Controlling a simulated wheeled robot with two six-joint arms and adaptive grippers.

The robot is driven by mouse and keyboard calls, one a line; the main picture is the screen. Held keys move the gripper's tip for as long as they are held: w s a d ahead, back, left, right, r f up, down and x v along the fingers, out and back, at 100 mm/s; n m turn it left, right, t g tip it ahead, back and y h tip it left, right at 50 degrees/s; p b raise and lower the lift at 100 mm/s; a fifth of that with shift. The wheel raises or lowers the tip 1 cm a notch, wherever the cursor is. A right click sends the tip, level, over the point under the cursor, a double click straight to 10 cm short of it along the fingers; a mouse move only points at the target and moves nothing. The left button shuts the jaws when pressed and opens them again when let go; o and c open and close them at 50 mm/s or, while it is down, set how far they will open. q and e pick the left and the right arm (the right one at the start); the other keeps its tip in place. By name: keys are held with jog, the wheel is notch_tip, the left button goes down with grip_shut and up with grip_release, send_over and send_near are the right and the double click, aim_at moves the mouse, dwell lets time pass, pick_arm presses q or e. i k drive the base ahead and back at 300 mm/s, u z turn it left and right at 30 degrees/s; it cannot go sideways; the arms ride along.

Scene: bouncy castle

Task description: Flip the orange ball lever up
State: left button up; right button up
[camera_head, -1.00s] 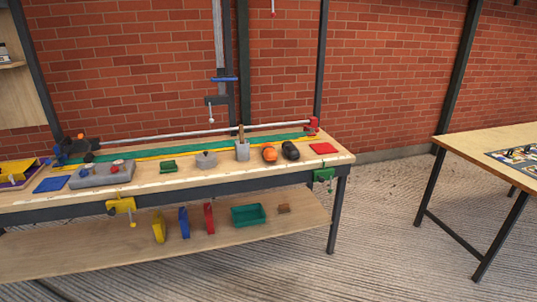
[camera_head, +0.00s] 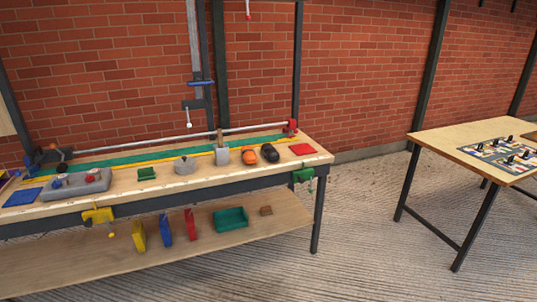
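An orange rounded object (camera_head: 249,156) sits on the long workbench (camera_head: 318,159), beside a black rounded object (camera_head: 270,153). A grey block (camera_head: 62,192) on the left of the bench carries a red knob (camera_head: 91,177) and a blue knob. A yellow clamp (camera_head: 97,215) on the front edge has a small orange-yellow ball (camera_head: 112,235) hanging below it. A dark device (camera_head: 45,157) at the back left shows a small orange-brown spot. I cannot tell which of these is the orange ball lever or its position. Neither gripper is in view.
A second table (camera_head: 440,136) with a patterned board (camera_head: 490,148) stands at the right. Open floor (camera_head: 362,215) lies between the tables. A brick wall stands behind.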

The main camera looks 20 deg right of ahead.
aim_at(58, 150)
jog(key=u, duration=0.5)
jog(key=i, duration=2.5)
jog(key=z, duration=0.55)
